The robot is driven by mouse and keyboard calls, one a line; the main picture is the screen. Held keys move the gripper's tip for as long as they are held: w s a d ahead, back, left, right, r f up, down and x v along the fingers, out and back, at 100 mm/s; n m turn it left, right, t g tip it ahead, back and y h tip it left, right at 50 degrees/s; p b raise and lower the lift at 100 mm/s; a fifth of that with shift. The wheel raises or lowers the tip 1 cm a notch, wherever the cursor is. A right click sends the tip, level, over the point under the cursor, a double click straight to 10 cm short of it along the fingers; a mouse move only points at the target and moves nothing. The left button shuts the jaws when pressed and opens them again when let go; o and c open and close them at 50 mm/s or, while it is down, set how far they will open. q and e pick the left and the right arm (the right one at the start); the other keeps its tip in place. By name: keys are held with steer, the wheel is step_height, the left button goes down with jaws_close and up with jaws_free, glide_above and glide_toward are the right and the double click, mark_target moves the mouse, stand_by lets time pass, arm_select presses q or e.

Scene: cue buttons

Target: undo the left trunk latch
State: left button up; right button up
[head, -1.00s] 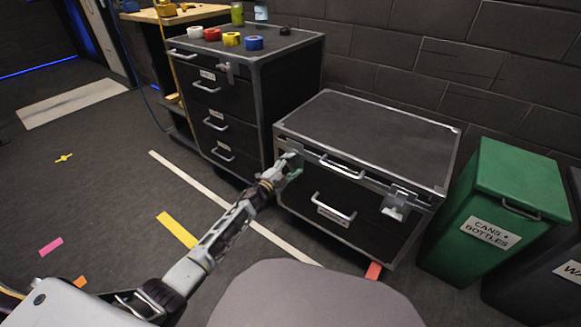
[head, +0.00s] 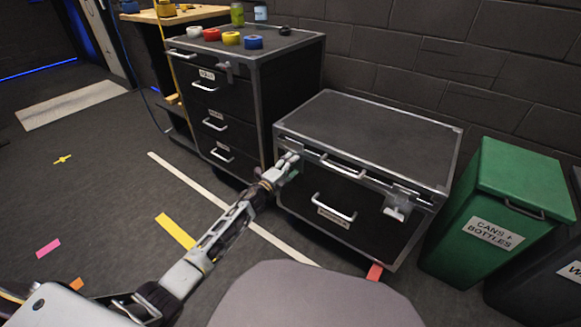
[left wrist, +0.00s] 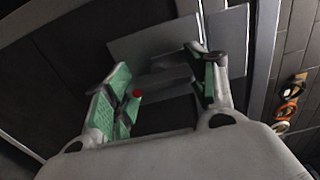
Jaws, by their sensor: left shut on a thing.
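The trunk (head: 375,130) is a black case with silver edges and a front handle, its lid down. Its right latch (head: 396,208) hangs at the front right. My left gripper (head: 290,161) is at the trunk's front left corner and largely covers the left latch in the head view. In the left wrist view, grey latch plates (left wrist: 150,44) lie beyond and between the green-padded fingers of my left gripper (left wrist: 170,90), with a small red spot between them. The gripper is shut on the left latch; the exact contact is hard to see. My right gripper is not in view.
A black drawer cabinet (head: 278,100) with tape rolls on top stands left of the trunk. A green bin (head: 515,180) stands close on its right. A brick wall (head: 440,50) is behind. The floor at the left is mostly clear.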

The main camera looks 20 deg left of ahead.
arm_select(q)
steer(key=o, duration=0.9)
steer(key=shift+o, duration=0.6)
steer(key=shift+s, duration=0.2)
steer(key=v, duration=1.1)
steer(key=shift+s, duration=0.3)
steer(key=shift+a, duration=0.1)
steer(key=shift+n, duration=0.3)
